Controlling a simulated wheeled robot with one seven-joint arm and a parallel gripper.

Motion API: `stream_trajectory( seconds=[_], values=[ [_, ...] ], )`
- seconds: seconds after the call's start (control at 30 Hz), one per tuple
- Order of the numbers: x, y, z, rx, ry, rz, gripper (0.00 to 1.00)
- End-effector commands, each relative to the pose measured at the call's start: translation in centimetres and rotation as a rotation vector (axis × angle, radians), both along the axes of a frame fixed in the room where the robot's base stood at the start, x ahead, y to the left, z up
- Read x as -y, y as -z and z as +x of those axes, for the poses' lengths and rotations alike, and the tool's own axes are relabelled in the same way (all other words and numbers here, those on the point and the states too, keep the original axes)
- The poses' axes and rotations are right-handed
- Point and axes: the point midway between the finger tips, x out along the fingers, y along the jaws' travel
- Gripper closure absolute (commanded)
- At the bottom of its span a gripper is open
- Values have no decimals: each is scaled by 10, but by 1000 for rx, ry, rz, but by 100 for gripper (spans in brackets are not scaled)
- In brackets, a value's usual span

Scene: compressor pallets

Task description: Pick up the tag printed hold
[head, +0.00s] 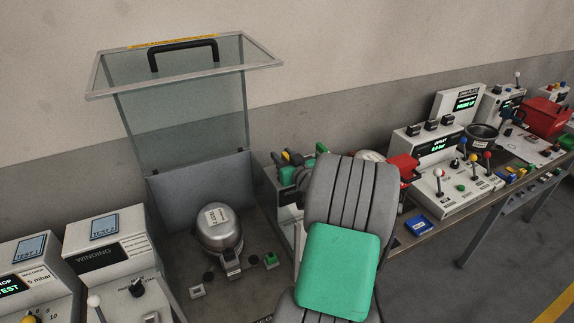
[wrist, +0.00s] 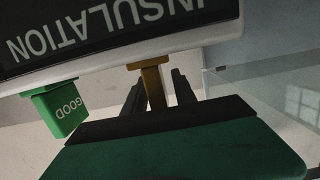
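In the wrist view an amber-brown tag (wrist: 152,86) hangs from the lower edge of a box marked INSULATION (wrist: 110,35). Any print on this tag is not visible. A green tag printed GOOD (wrist: 60,108) hangs to its left. My gripper (wrist: 158,92) has its two dark fingers apart, one on each side of the amber-brown tag. A gap shows on the right side; I cannot tell whether the left finger touches the tag. In the head view my arm hides the gripper's fingertips.
An open clear-lidded enclosure (head: 180,125) holds a metal compressor (head: 219,228) left of my arm. A white panel with levers (head: 455,185), a blue box (head: 419,224) and a red bin (head: 546,117) are on the right. The floor at lower right is clear.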

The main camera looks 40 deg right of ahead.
Motion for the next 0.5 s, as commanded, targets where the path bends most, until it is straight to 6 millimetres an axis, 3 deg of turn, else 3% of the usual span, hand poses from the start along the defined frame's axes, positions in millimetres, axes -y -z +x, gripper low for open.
stream_trajectory(
  seconds=[0.37, 0.5],
  values=[
    [0, 0, 0, 0, 0, 0, 99],
    [0, 0, 0, 0, 0, 0, 100]
  ],
)
